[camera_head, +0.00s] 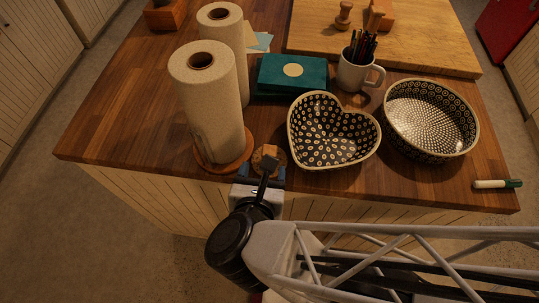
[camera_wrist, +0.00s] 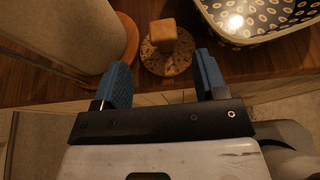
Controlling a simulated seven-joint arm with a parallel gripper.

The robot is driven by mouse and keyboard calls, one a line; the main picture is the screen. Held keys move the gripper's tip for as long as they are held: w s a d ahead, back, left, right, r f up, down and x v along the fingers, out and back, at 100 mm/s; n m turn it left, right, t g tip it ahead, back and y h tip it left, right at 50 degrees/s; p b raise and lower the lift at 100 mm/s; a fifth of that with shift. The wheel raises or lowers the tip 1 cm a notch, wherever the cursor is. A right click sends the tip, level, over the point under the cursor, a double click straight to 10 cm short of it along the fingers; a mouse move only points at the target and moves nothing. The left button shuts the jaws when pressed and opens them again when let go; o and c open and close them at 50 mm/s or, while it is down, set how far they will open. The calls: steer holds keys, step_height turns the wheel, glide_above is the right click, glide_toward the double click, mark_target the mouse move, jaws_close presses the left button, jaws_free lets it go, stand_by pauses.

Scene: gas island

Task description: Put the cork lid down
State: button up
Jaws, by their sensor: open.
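The cork lid (camera_head: 257,157) is a small speckled disc with a square wooden knob on top. It rests flat on the wooden counter near its front edge, between a paper towel roll and the heart-shaped bowl. In the wrist view the lid (camera_wrist: 176,64) lies just beyond my fingertips, with the knob facing up. My gripper (camera_head: 264,174) is at the counter's front edge, partly covering the lid in the head view. Its blue fingers are spread apart and hold nothing; in the wrist view the open gripper (camera_wrist: 161,68) has one finger on each side of the lid's near side.
A paper towel roll (camera_head: 207,105) on a round wooden base stands close left of the lid. The patterned heart-shaped bowl (camera_head: 333,130) is close right. Behind are a teal box (camera_head: 291,75) and a mug (camera_head: 355,72) of pens. A round bowl (camera_head: 430,119) and a marker (camera_head: 497,184) are farther right.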

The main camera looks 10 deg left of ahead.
mark_target(270, 150)
steer(key=shift+w, duration=0.2)
steer(key=shift+x, duration=1.05)
steer(key=shift+w+f, duration=0.15)
steer(key=shift+d+x, duration=0.2)
steer(key=shift+x, duration=2.2)
steer(key=shift+f, duration=0.15)
steer(key=c, duration=1.1)
